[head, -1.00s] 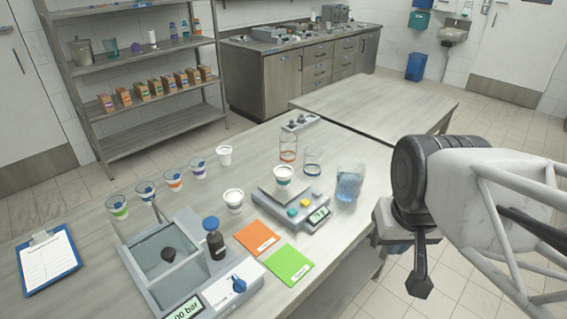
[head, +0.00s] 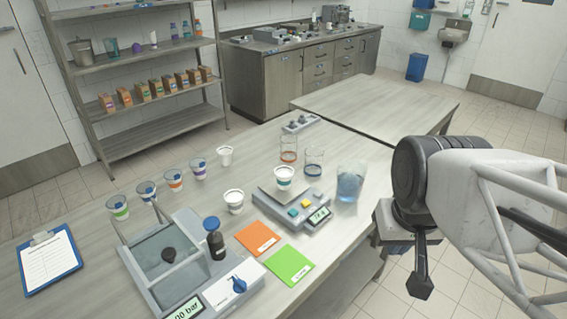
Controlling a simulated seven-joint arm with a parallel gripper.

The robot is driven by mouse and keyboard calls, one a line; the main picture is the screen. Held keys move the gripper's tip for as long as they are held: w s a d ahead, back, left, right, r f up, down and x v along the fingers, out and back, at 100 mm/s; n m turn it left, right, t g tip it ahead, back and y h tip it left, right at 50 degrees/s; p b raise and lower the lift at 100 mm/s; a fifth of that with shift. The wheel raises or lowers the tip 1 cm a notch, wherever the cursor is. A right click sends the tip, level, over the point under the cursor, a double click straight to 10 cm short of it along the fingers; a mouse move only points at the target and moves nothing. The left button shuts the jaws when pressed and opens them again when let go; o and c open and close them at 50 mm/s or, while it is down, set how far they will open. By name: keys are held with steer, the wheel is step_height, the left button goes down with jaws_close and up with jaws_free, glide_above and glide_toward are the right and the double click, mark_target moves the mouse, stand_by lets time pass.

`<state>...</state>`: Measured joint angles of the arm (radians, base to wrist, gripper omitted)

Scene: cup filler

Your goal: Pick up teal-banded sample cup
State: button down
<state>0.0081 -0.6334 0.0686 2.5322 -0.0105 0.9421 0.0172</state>
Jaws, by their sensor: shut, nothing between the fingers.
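My gripper (head: 420,287) hangs at the right, beyond the table's right edge, pointing down. It is shut and empty, well apart from the cup and the scale.
Several banded cups (head: 118,208) stand in a row at left. A beaker of blue liquid (head: 350,184) stands between scale and gripper. Orange (head: 258,238) and green (head: 289,265) cards and a grey device (head: 165,258) lie in front.

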steer(key=shift+c, duration=0.4)
jaws_free()
stand_by(0.4)
steer(key=m+g+y, duration=0.4)
steer(key=m+y, duration=0.7)
steer(key=m, duration=0.2)
glide_above(289, 171)
steer(key=s+d, duration=0.7)
steer(key=s, duration=0.3)
step_height(289, 171, down, 8)
steer(key=f, duration=0.1)
steer(key=w+f+m+y, duration=0.1)
steer(key=w+f, duration=0.1)
steer(key=w, duration=0.1)
steer(key=w+a+f+m+t+y, duration=0.1)
steer(key=w+m, duration=0.1)
steer(key=w, duration=0.2)
steer(key=w+f+m, duration=0.1)
steer(key=w+f, duration=0.1)
steer(key=w, duration=0.1)
steer(key=shift+w+a+f+m+y, duration=0.15)
steer(key=shift+f+m+y, duration=0.2)
steer(key=shift+m+y, duration=0.05)
steer(key=shift+x, duration=1.3)
